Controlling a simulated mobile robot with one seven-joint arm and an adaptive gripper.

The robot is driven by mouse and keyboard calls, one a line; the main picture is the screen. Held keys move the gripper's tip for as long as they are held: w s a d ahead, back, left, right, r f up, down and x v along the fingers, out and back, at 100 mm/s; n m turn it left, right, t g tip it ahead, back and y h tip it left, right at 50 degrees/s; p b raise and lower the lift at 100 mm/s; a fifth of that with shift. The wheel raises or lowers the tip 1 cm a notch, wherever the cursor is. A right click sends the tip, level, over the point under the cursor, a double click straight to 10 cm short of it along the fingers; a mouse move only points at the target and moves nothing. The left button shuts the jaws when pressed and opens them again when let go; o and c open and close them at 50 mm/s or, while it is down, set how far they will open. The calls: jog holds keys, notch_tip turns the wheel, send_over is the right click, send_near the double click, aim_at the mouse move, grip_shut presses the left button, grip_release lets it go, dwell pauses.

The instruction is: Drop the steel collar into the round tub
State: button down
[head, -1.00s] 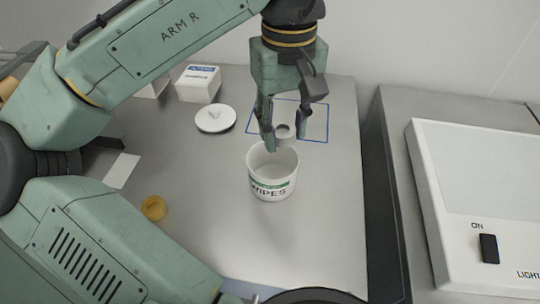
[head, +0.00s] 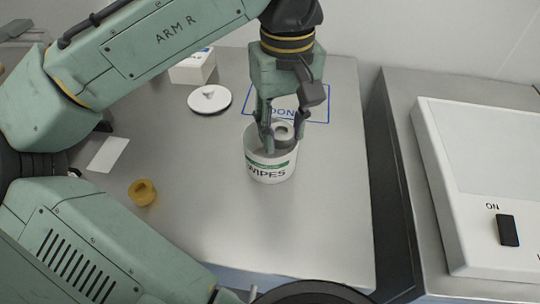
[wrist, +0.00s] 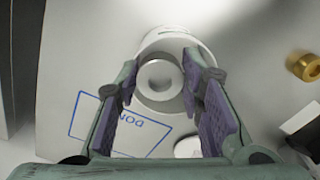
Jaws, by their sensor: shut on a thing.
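The steel collar (head: 283,131) is a short grey ring with a hole. My gripper (head: 284,143) is shut on it, with a finger on each side. The round tub (head: 271,171) is white with a green band and the word WIPES, and stands upright and open on the bench. The collar and fingertips are at the tub's mouth, over its far part in the head view. In the wrist view, the collar (wrist: 160,78) lies between the purple finger pads, in front of the tub's opening (wrist: 172,43). The exact depth of the collar relative to the rim is unclear.
A white lid (head: 209,99) and a white box (head: 193,67) stand left of the tub. A yellow ring (head: 142,192) and a white card (head: 108,154) lie further left. A blue outlined square (head: 318,108) is behind. A light box (head: 480,190) stands right, across a gap.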

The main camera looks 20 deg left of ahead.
jog(key=c, duration=1)
grip_release()
notch_tip(320, 180, up, 8)
jog(key=shift+f, duration=0.15)
